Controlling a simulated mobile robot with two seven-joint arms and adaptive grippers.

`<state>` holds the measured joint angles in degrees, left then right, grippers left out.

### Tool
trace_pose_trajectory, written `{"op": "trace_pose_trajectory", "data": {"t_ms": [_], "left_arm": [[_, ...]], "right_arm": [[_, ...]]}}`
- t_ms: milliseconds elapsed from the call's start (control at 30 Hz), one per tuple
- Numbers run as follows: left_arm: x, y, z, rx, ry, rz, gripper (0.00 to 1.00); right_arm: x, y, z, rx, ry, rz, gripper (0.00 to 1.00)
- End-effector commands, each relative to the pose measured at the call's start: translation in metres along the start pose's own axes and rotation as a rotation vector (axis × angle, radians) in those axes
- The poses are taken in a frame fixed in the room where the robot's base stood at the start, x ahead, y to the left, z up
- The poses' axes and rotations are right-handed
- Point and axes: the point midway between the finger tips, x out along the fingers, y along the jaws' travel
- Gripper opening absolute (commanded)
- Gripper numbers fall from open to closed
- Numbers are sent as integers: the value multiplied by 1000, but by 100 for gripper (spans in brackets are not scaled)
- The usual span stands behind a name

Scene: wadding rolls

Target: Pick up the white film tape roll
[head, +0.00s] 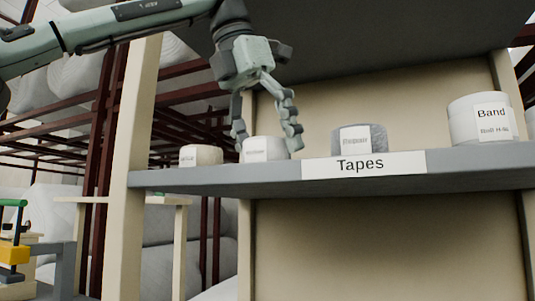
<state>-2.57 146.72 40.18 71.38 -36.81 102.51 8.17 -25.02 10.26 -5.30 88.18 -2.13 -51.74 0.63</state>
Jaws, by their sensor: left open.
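A white roll (263,150) with a small label too blurred to read stands on the grey shelf (220,178), left of the "Tapes" sign. My left gripper (267,144) is open and points down over this roll. One finger is at the roll's left side and the other at its right; I cannot tell if they touch it. Another whitish roll (201,155) with an unreadable label stands further left. I cannot tell from the labels which roll is the film tape. My right gripper is not in view.
A grey roll (359,139) stands behind the "Tapes" sign (364,164). A larger white roll labelled "Band" (480,118) stands at the right. A beige upright (143,120) borders the shelf on the left, and a dark upper shelf (390,35) hangs above.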

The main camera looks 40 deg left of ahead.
Motion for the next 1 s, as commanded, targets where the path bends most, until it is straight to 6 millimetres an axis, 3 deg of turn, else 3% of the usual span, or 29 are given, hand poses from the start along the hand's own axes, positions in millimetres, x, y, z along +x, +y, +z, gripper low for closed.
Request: {"op": "trace_pose_trajectory", "data": {"t_ms": [233, 667, 1000], "left_arm": [[2, 0, 0, 0, -1, -1, 82], [2, 0, -1, 0, -1, -1, 28], [0, 0, 1, 0, -2, -1, 28]], "right_arm": [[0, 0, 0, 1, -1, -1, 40], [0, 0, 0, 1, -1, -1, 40], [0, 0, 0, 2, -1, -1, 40]]}}
